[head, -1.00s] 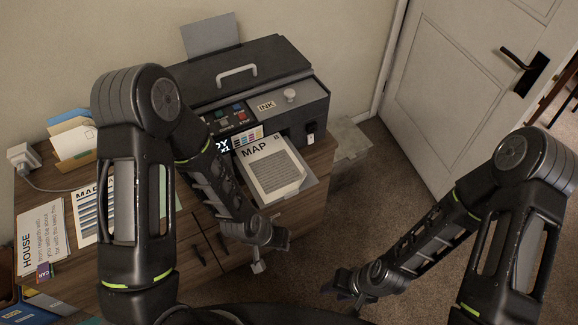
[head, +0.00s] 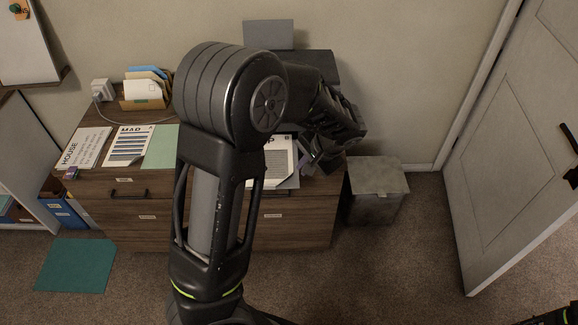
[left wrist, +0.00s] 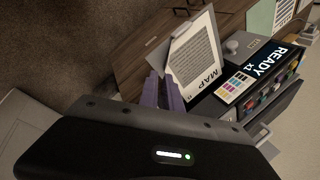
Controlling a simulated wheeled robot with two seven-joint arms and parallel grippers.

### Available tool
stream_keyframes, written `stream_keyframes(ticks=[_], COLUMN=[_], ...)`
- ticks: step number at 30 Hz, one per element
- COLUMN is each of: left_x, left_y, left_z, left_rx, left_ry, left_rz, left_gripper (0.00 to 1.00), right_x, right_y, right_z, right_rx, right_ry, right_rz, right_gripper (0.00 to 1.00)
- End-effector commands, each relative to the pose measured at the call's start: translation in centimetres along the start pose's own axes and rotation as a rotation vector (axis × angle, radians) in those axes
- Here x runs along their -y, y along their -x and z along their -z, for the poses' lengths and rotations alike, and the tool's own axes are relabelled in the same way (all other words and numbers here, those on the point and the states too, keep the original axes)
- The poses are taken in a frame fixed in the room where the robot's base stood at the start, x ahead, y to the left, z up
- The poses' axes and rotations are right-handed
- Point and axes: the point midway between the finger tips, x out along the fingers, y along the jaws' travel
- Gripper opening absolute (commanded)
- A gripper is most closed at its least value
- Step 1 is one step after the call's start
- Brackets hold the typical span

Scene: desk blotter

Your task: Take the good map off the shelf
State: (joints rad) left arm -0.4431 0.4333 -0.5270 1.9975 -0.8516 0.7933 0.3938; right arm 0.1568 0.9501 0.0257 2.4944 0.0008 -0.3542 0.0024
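A printed sheet headed MAP (left wrist: 195,58) lies on the grey output shelf (left wrist: 155,42) of the printer. In the head view this sheet (head: 272,160) is partly hidden behind my left arm. My left gripper (left wrist: 164,92) has its two purple fingers at the sheet's near corner, with a narrow gap between them. Whether they touch the paper I cannot tell. The left gripper also shows in the head view (head: 312,160), at the right side of the sheet. Another sheet headed MAP, with blue stripes (head: 128,147), lies on the desk.
The black printer (left wrist: 262,80) shows READY x1. A HOUSE sheet (head: 86,148), a green sheet (head: 161,147) and an envelope holder (head: 146,98) are on the desk (head: 110,190). A grey bin (head: 377,190) stands right of it. A teal mat (head: 75,265) lies on the floor.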

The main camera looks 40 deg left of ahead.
Motion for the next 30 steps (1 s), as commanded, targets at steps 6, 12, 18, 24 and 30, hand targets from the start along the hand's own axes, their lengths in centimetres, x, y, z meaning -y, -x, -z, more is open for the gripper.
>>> stream_keyframes(ticks=[6,12,18,24,30], left_x=[1.0,0.9,0.9,0.9,0.9], left_y=[0.0,0.0,-1.1,-2.6,-2.6], left_z=[-1.5,-1.5,-1.6,-1.6,-1.6], left_rx=[0.061,0.060,0.062,0.059,0.058], left_ry=[0.032,0.034,0.034,0.034,0.034], left_rz=[0.041,0.039,0.040,0.038,0.037], left_gripper=[0.08,0.08,0.08,0.08,0.08], right_x=[0.1,0.1,0.1,0.1,0.1], right_y=[0.0,0.0,0.1,0.2,0.2], right_z=[0.0,0.0,0.0,-0.1,-0.1], right_rx=[0.001,0.001,0.001,0.001,0.001], right_ry=[0.003,0.002,0.001,0.001,0.001], right_rz=[0.001,0.001,0.000,0.000,-0.001], right_gripper=[0.36,0.36,0.36,0.36,0.36])
